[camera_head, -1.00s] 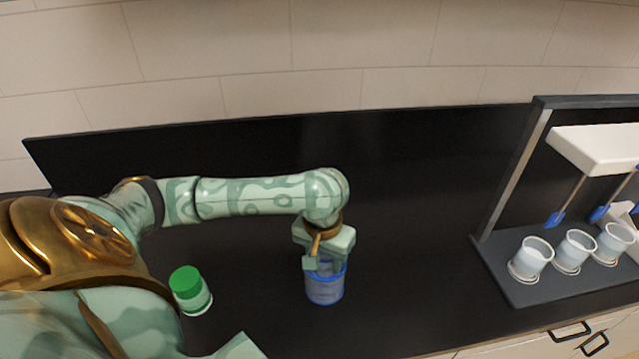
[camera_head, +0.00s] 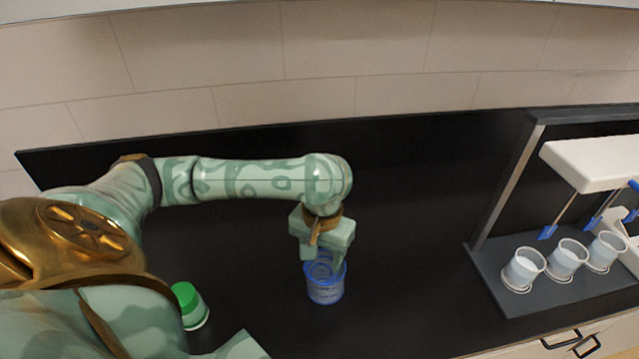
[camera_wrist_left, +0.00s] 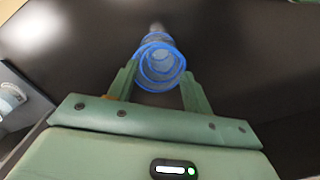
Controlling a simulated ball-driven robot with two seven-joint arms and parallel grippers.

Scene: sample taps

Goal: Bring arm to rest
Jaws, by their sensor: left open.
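My left gripper (camera_head: 322,258) is over the dark counter, open, with its fingers just above a clear blue-rimmed jar (camera_head: 325,290). In the left wrist view the open fingers (camera_wrist_left: 158,85) stand on either side of the jar (camera_wrist_left: 160,66), which lies between and beyond the tips. The jar stands upright on the counter. I cannot tell whether a finger touches its rim. My left arm reaches in from the left. My right gripper is not seen.
A green-capped container (camera_head: 190,305) stands on the counter at the left, partly hidden by my body. At the right, a rack (camera_head: 510,290) holds several white cups (camera_head: 523,268) under a white tap unit (camera_head: 595,165). The counter behind the jar is clear.

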